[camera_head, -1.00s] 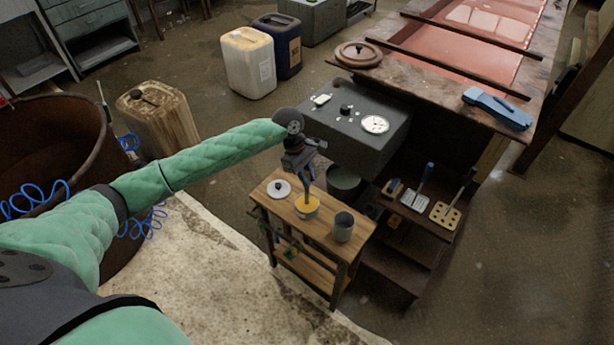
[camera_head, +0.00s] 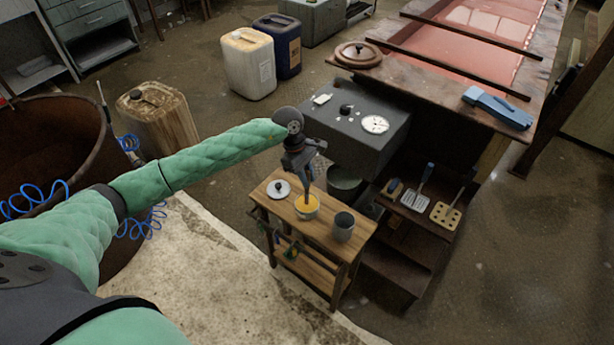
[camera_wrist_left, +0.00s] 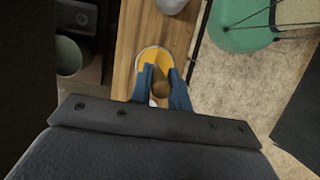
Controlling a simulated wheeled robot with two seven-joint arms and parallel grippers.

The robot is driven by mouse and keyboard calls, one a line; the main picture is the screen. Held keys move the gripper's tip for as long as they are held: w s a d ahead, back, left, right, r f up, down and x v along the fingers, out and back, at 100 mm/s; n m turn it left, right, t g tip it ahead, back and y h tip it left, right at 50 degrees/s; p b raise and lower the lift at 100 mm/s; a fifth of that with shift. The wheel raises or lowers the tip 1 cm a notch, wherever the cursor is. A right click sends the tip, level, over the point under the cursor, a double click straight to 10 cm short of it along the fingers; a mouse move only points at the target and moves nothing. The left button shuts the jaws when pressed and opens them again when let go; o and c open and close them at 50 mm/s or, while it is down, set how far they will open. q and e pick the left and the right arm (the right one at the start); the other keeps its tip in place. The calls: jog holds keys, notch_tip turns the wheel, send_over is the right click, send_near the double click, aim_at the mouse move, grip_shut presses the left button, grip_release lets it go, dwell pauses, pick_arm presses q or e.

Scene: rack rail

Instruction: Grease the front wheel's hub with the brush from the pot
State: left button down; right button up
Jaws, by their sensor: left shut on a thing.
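The pot (camera_head: 307,214) stands on the small wooden trolley's top, full of yellow grease (camera_head: 313,205). My left gripper (camera_head: 306,192) points down over it, shut on the brush. The brush's brown handle (camera_wrist_left: 155,86) shows between the blue fingers in the left wrist view, with the yellow grease (camera_wrist_left: 149,56) behind it. The bristles are hidden, so I cannot tell how deep they sit. I cannot make out a wheel or hub for certain. My right gripper is not in view.
A lid (camera_head: 279,188) lies left of the pot and a grey cup (camera_head: 343,227) stands right of it. A dark box with a dial (camera_head: 375,124) stands close behind the trolley. Brushes and scrapers lie on a dark shelf (camera_head: 398,222) to the right.

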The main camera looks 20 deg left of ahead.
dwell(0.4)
pick_arm(q)
jog(key=shift+r, duration=3.5)
jog(key=shift+m, duration=0.3)
